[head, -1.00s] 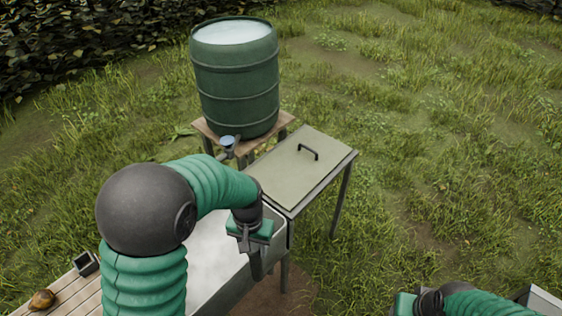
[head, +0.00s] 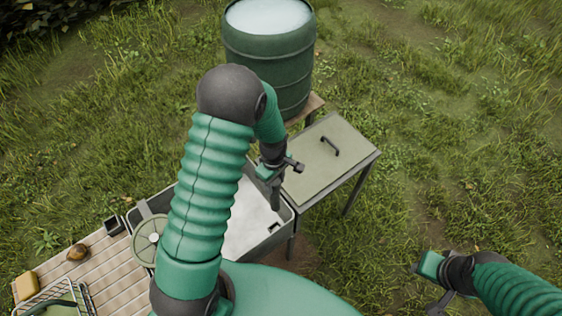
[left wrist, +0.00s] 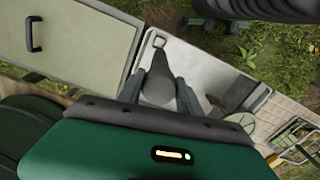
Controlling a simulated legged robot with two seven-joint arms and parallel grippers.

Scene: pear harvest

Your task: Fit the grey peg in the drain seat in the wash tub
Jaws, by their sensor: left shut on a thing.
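My left gripper (head: 275,192) points down over the right end of the pale wash tub (head: 240,225). In the left wrist view, its fingers (left wrist: 160,93) are shut on a grey peg (left wrist: 158,76), which narrows away from the camera. The drain seat is a small dark-edged square (head: 274,228) near the tub's right end. In the left wrist view, the drain seat (left wrist: 158,42) lies just beyond the peg's tip, apart from it in the picture. The peg's height above the floor is unclear. My right gripper (head: 430,285) hangs over grass at lower right; its jaw gap is unclear.
A lidded table (head: 318,165) with a dark handle stands against the tub's right end. A green water barrel (head: 270,60) stands behind. A slatted bench (head: 100,265) at left carries a brown object (head: 77,252) and a wire basket (head: 55,300). A round green disc (head: 148,240) is at the tub's left end.

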